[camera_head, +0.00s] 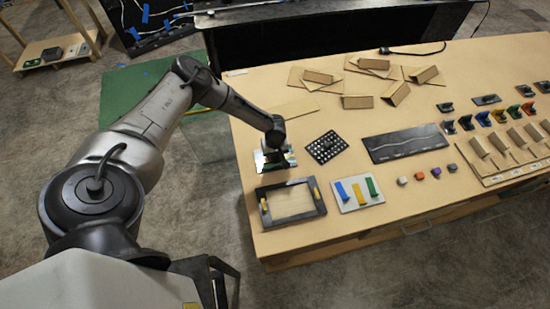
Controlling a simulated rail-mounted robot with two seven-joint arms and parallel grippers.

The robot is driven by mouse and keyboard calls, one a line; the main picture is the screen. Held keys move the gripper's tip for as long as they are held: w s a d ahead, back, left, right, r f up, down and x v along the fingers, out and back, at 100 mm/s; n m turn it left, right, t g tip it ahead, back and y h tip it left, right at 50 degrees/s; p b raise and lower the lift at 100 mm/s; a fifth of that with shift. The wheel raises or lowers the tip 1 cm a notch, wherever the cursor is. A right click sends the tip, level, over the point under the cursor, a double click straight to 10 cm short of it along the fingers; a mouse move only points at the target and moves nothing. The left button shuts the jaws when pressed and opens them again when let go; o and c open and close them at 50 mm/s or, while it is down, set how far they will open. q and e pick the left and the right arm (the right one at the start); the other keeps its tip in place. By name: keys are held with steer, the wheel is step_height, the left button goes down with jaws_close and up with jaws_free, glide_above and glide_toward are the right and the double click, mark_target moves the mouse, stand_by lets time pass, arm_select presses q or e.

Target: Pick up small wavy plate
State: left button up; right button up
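My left arm reaches in from the left, and its gripper (274,150) points down over a small, pale, shiny plate (265,164) near the table's left edge. The gripper covers much of this plate, so I cannot tell whether its surface is wavy or whether the fingers touch it. The fingers are too small and dark to show whether they are open or shut. A larger dark plate (382,153) with a white wavy line lies flat farther right. My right gripper is not in view.
Just right of the gripper lies a black dotted plate (326,147). In front are a black frame (262,207) with yellow handles and a white board (345,203) with coloured strips. Cardboard pieces (357,102) lie at the back. Small coloured blocks (436,173) and a rack (500,176) stand right.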

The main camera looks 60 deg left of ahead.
arm_select(q)
steer(key=c, duration=0.5)
steer(key=shift+r, duration=0.1)
